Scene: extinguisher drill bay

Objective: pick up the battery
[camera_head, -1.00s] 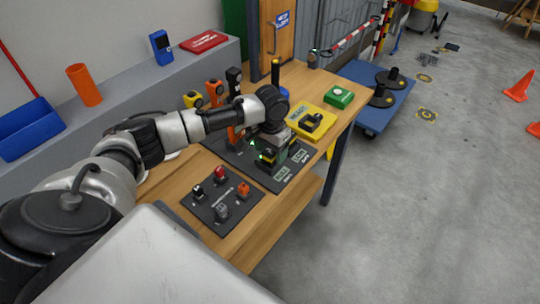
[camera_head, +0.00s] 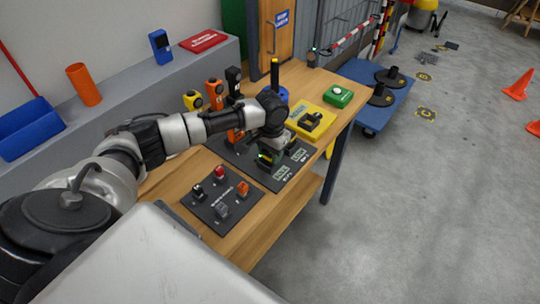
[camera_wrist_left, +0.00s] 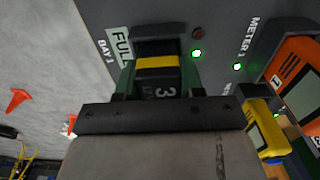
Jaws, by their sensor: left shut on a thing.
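The battery is a black block with a yellow band and a "3" on it; it shows between the fingers in the left wrist view (camera_wrist_left: 158,82). It is at a bay of the dark charging board (camera_wrist_left: 215,20) by a "FULL" label. My left gripper (camera_wrist_left: 158,76) is shut on the battery, one green finger on each side. In the head view my left gripper (camera_head: 270,148) points down at the board, and the battery (camera_head: 265,158) is mostly hidden. I cannot tell whether the battery is fully seated. My right gripper is not in view.
A dark board with several small blocks (camera_head: 224,198) lies on the wooden bench in front. A yellow tray (camera_head: 328,116) with a black block and a green box (camera_head: 338,96) stand to the right. Orange and yellow meters (camera_head: 214,94) stand behind the arm.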

